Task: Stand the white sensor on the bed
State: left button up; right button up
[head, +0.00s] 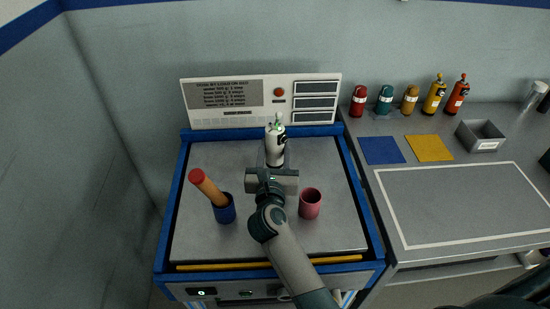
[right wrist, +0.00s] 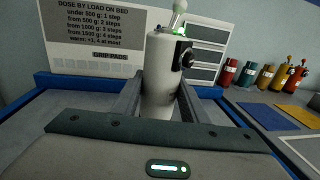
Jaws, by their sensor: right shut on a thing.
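The white sensor (head: 276,146) is a white upright cylinder with a dark patch and a green-lit top. It is near the back middle of the grey bed (head: 225,160). My right gripper (head: 274,166) is shut on it, with one finger on each side. The sensor also shows between the fingers in the right wrist view (right wrist: 160,80). Its lower end is hidden by my gripper, so I cannot tell whether it touches the bed. My left gripper is not in view.
A blue cup (head: 225,212) holding a red-topped brown rod (head: 207,187) is left of my gripper. A pink cup (head: 310,204) is to its right. A panel (head: 261,90) stands behind the bed. Several bottles, coloured squares and a grey tray (head: 480,135) are on the right counter.

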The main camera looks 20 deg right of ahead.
aim_at(274, 165)
notch_tip(274, 165, down, 4)
jog(key=shift+r, duration=0.25)
jog(key=shift+f, duration=0.2)
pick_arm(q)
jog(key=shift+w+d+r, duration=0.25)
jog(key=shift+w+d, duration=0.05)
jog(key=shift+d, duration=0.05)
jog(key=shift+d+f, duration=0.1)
pick_arm(e)
jog(key=shift+f, duration=0.1)
jog(key=shift+f+b, duration=0.1)
jog(key=shift+b, duration=0.2)
jog(key=o, duration=1.2)
jog(key=shift+c, duration=0.2)
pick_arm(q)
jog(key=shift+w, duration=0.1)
